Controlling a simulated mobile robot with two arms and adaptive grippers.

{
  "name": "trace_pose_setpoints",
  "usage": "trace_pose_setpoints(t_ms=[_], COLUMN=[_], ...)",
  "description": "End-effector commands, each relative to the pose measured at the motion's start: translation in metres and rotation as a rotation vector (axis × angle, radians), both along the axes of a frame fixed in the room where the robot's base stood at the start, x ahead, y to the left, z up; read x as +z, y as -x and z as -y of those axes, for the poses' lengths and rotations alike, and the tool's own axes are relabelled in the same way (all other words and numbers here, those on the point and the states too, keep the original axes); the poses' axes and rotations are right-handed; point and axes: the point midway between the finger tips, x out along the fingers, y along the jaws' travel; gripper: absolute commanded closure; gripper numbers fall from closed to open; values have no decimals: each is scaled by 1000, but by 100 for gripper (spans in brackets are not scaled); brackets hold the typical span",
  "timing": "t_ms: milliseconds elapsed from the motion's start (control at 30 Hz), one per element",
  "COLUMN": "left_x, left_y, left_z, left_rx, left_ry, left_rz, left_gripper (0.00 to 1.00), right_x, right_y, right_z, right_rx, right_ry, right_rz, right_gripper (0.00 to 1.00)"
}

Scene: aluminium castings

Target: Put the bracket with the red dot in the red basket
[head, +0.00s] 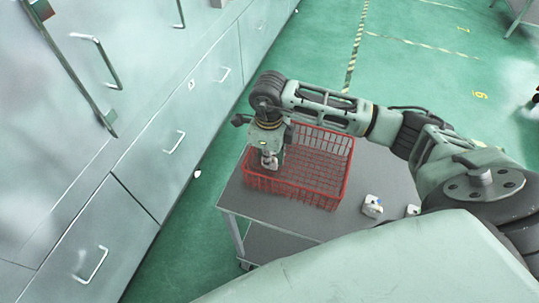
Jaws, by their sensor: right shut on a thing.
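The red basket (322,191) is a wire basket on a grey table in the middle of the head view. My right gripper (268,153) is over the left end of the basket, pointing down. It is shut on a small pale metal bracket (269,163), which sits at or just below the rim height. The fingers hide part of the bracket, and no red dot can be made out on it. I cannot tell whether it touches the basket floor. The visible part of the basket looks empty. My left gripper is not in view.
A pale casting (372,206) stands on the grey table (285,218) right of the basket. Another casting (412,210) is further right, partly hidden by my body. Grey cabinets (130,130) with handles line the left side. The green floor is open behind the table.

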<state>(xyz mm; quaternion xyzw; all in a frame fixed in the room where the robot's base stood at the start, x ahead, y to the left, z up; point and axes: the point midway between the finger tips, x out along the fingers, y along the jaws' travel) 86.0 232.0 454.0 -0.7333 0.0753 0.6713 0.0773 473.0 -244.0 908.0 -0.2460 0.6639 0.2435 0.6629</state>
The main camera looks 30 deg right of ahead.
Motion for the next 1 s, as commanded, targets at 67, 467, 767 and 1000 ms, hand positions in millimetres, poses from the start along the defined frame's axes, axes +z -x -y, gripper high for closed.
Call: trace_pose_setpoints(t_ms=[67,467,767,1000], left_x=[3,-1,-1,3], left_y=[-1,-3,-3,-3], left_z=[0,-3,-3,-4], left_rx=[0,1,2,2], left_ry=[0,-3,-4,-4], left_rz=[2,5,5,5], left_gripper=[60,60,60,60], right_x=[-4,-8,-7,-3], right_y=[0,0,0,0], right_z=[0,0,0,0], right_rx=[0,0,0,0], right_ry=[0,0,0,0], right_rz=[0,1,1,1], right_gripper=[100,88,72,72])
